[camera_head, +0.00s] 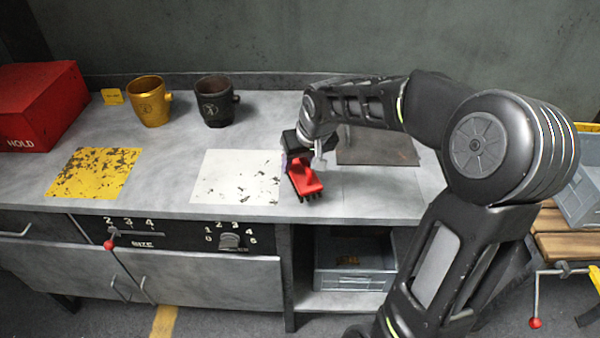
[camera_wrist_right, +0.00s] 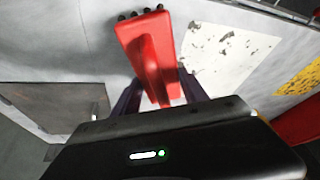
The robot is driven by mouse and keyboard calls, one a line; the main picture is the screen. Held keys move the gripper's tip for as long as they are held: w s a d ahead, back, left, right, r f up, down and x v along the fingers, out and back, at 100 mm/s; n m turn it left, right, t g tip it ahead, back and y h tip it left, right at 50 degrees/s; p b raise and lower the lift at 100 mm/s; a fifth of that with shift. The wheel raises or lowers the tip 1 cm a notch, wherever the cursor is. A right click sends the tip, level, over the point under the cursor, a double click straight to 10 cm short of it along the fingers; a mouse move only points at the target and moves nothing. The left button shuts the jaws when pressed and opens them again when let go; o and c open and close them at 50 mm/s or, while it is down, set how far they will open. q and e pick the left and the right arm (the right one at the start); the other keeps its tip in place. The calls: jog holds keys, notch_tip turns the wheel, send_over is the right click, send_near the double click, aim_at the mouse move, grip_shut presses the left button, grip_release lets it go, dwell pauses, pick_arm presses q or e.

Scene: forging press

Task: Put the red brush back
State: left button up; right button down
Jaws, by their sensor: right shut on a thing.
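The red brush (camera_head: 305,180) has dark bristles and is held by my right gripper (camera_head: 297,168), just right of the white square on the workbench. In the right wrist view the red brush (camera_wrist_right: 150,50) sits between the two fingers of the right gripper (camera_wrist_right: 158,95), with its bristle end pointing away. The gripper is shut on it. I cannot tell whether the bristles touch the bench top. My left gripper is not in view.
The workbench (camera_head: 180,180) carries a yellow worn square (camera_head: 95,173), a white worn square (camera_head: 238,178) and a dark plate (camera_head: 375,147). A gold mug (camera_head: 149,101), a black mug (camera_head: 216,101) and a red box (camera_head: 38,105) stand toward the back. A grey crate (camera_head: 352,262) sits on the shelf below.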

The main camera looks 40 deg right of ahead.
aim_at(302, 169)
jog(key=shift+f, duration=1.8)
jog(key=shift+f, duration=0.1)
jog(key=shift+f, duration=0.15)
jog(key=c, duration=0.6)
grip_release()
jog(key=shift+r, duration=0.2)
jog(key=v, duration=1.2)
jog(key=shift+a, duration=0.1)
